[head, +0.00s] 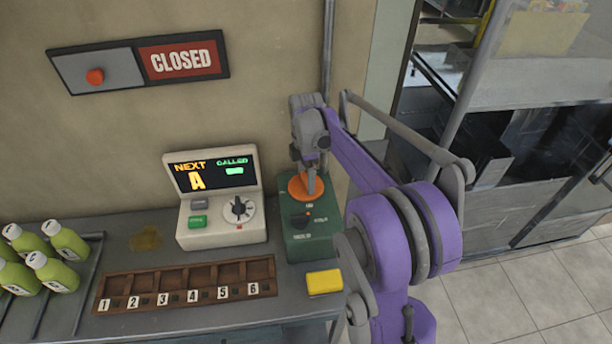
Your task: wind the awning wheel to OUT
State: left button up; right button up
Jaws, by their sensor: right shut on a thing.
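An orange round wheel (299,188) sits on the upper face of a green box (299,247) at the right end of the counter. I take it for the awning wheel, but its markings are too small to read. My right gripper (312,188) points down at the wheel and is shut on it, at its right part. The gripper and wrist hide part of the wheel and of the box's top. A dark knob (300,219) with small labels is on the box below the wheel. My left gripper is not in view.
A white console (222,231) with a "NEXT A" display stands just left of the green box. A numbered wooden rack (185,283), a yellow sponge (325,282) and green bottles (66,241) are on the counter. A "CLOSED" sign (180,61) hangs above.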

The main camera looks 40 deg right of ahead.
aim_at(306, 178)
jog(key=n, duration=0.4)
jog(key=shift+n, duration=1.8)
jog(key=o, duration=1.2)
jog(key=shift+c, duration=0.2)
notch_tip(306, 178, up, 11)
jog(key=shift+p, duration=0.4)
